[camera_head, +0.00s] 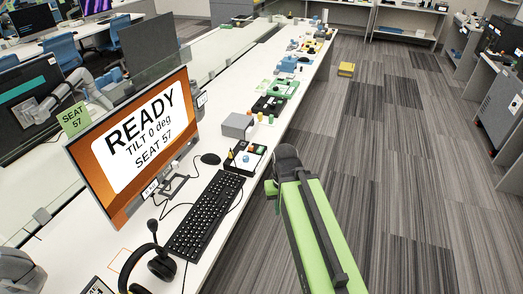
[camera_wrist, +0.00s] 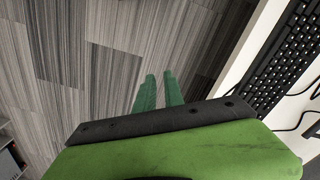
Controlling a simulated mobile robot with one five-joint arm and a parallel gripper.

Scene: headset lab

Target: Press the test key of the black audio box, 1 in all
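A black box with several small coloured keys, apparently the audio box (camera_head: 237,166), lies on the white desk just beyond the keyboard, near the desk's floor-side edge. Which key is the test key is too small to tell. My gripper (camera_wrist: 159,76) shows in the wrist view as two green fingers with a narrow gap between them, empty and over the carpet floor. In the head view my green arm reaches up to the right of the box, beside the desk and apart from the box. The box is not in the wrist view.
A monitor (camera_head: 140,145) reads "READY, TILT 0 deg, SEAT 57". A keyboard (camera_head: 205,215), mouse (camera_head: 210,158), headset (camera_head: 152,262) and grey box (camera_head: 236,126) lie on the desk. More devices stand farther along. The floor to the right is clear near my arm.

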